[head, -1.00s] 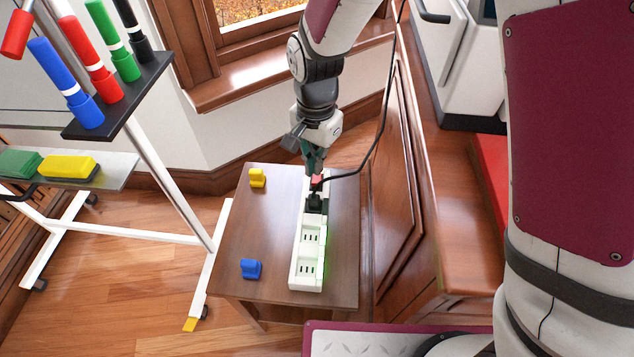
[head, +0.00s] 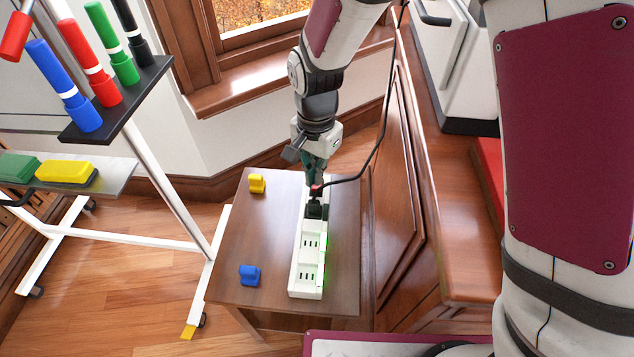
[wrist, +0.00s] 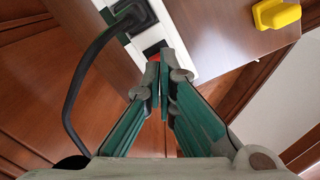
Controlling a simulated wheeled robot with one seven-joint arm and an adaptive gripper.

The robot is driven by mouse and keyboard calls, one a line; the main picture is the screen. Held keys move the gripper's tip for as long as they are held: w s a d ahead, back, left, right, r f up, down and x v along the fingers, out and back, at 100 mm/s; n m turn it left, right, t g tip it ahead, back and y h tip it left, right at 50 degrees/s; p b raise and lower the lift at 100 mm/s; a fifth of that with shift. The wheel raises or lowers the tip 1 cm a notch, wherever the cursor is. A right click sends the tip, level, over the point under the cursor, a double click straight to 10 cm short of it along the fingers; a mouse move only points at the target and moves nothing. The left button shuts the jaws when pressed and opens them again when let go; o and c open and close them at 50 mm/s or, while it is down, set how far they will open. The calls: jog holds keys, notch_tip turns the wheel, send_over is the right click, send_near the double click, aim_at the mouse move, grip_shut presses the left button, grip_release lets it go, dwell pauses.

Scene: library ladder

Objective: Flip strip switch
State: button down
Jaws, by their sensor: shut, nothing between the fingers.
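The white power strip (head: 306,258) lies along the small brown table, with empty sockets toward the near end and a green glow along its right side. A black plug (head: 316,209) with a black cord sits in its far part; the plug also shows in the wrist view (wrist: 136,14). The red switch (head: 316,187) is at the far end, mostly hidden by my gripper. In the wrist view a bit of the red switch (wrist: 154,57) shows right by the fingertips. My gripper (head: 315,182) is shut and empty, pointing down at the switch; I cannot tell whether it touches.
A yellow block (head: 257,183) and a blue block (head: 250,275) stand on the table (head: 240,234) left of the strip. The black cord (head: 372,158) rises past my gripper on the right. A wooden panel (head: 394,230) borders the right side, and a whiteboard stand with markers is at left.

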aim_at(316, 187)
jog(key=shift+f+b, duration=0.7)
jog(key=shift+f, duration=0.45)
dwell(1.2)
jog(key=shift+r, duration=0.1)
jog(key=shift+r+p, duration=3)
jog(key=shift+r, duration=0.45)
